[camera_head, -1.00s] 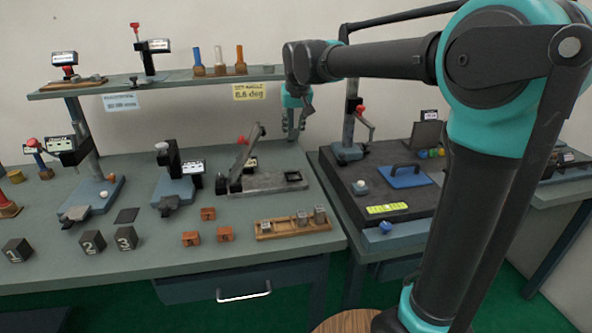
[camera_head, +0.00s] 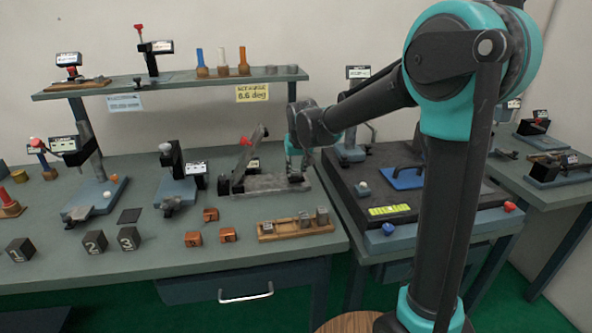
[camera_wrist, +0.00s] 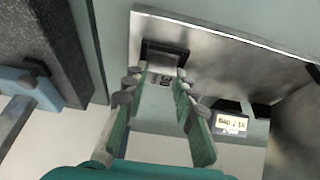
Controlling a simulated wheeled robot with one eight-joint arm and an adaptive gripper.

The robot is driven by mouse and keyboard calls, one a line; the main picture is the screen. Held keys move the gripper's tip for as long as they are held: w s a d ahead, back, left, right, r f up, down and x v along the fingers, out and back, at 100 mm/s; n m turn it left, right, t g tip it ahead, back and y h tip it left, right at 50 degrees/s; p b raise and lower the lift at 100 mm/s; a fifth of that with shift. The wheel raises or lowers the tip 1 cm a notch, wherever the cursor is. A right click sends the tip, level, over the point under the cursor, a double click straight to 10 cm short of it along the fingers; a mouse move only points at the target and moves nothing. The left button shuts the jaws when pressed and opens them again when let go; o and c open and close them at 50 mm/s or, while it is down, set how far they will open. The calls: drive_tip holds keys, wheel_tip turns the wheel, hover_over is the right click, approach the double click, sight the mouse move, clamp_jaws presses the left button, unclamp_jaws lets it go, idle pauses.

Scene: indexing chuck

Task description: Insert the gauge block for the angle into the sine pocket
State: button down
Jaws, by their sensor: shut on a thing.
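My gripper (camera_head: 296,165) is low over the right end of the sine fixture's grey base (camera_head: 262,185). It is shut on a small grey gauge block (camera_wrist: 160,88), which has dark digits that I cannot read surely. In the wrist view my fingers (camera_wrist: 157,84) point at the dark-rimmed sine pocket (camera_wrist: 166,50) in the metal plate. The block lies between the fingers, close to the pocket; I cannot tell whether it touches or enters it. The head view hides the pocket behind my gripper. The tilted dark sine arm (camera_head: 251,147) stands left of my gripper.
A wooden holder (camera_head: 267,237) with several grey blocks lies in front. A yellow angle sign (camera_head: 252,93), seeming to read 6.6 deg, hangs from the shelf (camera_head: 170,84). A dark plate station (camera_head: 385,205) stands right. A small display (camera_wrist: 231,117) is beside the plate.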

drive_tip(key=c, duration=1.2)
unclamp_jaws()
drive_tip(key=shift+f, duration=0.1)
drive_tip(key=v, duration=1.2)
